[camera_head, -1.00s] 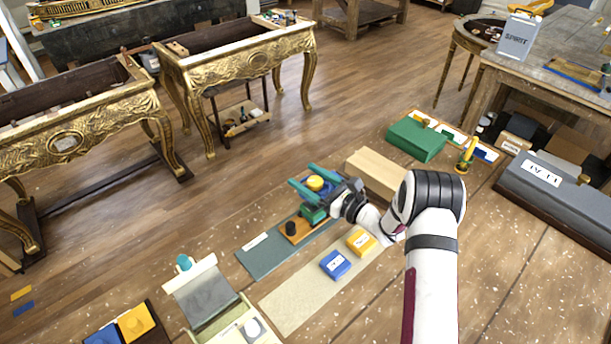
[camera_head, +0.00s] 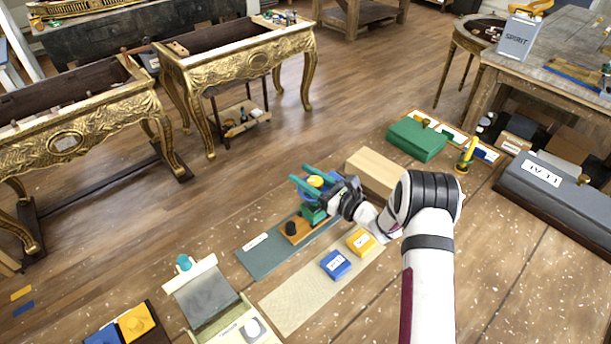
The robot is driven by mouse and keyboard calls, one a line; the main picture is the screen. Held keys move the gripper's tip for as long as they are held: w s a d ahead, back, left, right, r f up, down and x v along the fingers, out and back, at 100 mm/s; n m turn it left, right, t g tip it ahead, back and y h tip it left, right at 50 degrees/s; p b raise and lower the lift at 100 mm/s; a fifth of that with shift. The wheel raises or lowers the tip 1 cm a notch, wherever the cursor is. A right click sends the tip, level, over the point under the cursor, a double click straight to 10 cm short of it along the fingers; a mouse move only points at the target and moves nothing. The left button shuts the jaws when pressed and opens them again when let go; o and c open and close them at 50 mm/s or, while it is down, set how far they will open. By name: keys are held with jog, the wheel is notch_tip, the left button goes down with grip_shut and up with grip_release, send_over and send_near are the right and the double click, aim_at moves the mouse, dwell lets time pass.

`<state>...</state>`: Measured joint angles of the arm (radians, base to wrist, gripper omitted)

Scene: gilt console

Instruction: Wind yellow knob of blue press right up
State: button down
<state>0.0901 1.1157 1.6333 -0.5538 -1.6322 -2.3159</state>
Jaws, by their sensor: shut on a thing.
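The yellow knob (camera_head: 315,181) shows between the teal fingers of my gripper (camera_head: 312,182). The fingers sit one on each side of it and are shut on it. Below, a small teal-green body (camera_head: 313,214) stands on an orange-brown wooden board (camera_head: 298,236), with a black round piece (camera_head: 291,228) beside it.
The board rests on a grey-teal mat (camera_head: 262,262). Nearby, a blue box (camera_head: 335,264) and a yellow box (camera_head: 361,241) lie on a beige mat (camera_head: 300,305). A pale wooden block (camera_head: 376,170) and a green box (camera_head: 417,139) stand behind my wrist.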

jog(key=shift+s+a+f+n+g+y, duration=0.1)
jog(key=shift+s+n+g+y, duration=0.3)
jog(key=shift+n+g, duration=0.85)
jog(key=shift+s+a+r+n+g+y, duration=0.15)
jog(key=shift+n+g+y, duration=0.6)
jog(key=shift+g, duration=0.85)
jog(key=shift+s+f+n+g+y, duration=0.2)
jog(key=shift+n+g+y, duration=0.35)
jog(key=shift+n+g, duration=0.7)
jog(key=shift+s+g, duration=0.1)
jog(key=shift+g, duration=0.3)
jog(key=shift+c, duration=1.9)
grip_release()
jog(key=s+d, duration=0.1)
jog(key=d, duration=1.4)
jog(key=shift+s+d, duration=0.3)
jog(key=shift+d, duration=0.05)
